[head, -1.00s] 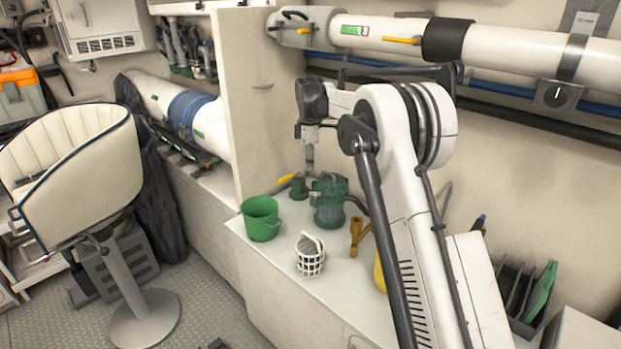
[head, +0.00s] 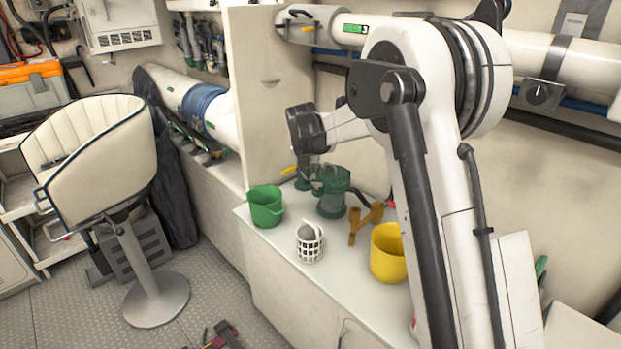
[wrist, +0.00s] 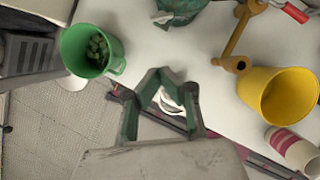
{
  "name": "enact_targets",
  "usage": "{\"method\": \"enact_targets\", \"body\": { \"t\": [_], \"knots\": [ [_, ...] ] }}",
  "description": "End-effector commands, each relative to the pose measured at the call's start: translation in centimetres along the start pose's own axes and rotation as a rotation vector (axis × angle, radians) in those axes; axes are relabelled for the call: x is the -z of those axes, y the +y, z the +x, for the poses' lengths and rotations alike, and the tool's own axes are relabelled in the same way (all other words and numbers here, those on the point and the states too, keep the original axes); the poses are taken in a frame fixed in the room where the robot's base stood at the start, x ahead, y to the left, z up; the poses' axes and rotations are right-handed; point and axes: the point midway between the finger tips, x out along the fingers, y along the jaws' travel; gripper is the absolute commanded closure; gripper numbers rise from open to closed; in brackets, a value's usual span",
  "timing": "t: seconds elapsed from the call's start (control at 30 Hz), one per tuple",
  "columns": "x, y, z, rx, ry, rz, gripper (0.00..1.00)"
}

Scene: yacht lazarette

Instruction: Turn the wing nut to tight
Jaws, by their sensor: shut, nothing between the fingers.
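No wing nut can be made out in either view. A green strainer-like fitting (head: 332,192) stands upright at the back of the white counter; its top is partly hidden by my arm in the head view. Its edge also shows at the top of the wrist view (wrist: 182,8). My gripper (wrist: 163,74) is shut and empty, its green-and-grey fingers bent together over the counter's front part. A white basket (wrist: 171,102) shows beyond the fingers, apart from them as far as I can tell.
On the counter (head: 345,285) stand a green bucket (head: 265,207), the white basket (head: 310,245), a bronze Y-shaped fitting (head: 360,224) and a yellow bucket (head: 388,252). A pink-and-white cup (wrist: 295,148) is beside the yellow bucket. A cream chair (head: 98,150) stands left on the floor.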

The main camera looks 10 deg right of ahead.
Motion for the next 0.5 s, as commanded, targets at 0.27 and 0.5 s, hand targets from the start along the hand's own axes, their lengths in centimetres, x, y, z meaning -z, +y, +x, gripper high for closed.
{"method": "enact_targets", "body": {
  "t": [0.27,0.5],
  "knots": [
    [0.0,0.0,4.8,0.000,0.001,0.004,1.00],
    [0.0,-0.1,9.0,0.000,0.001,0.004,1.00]
  ]
}}
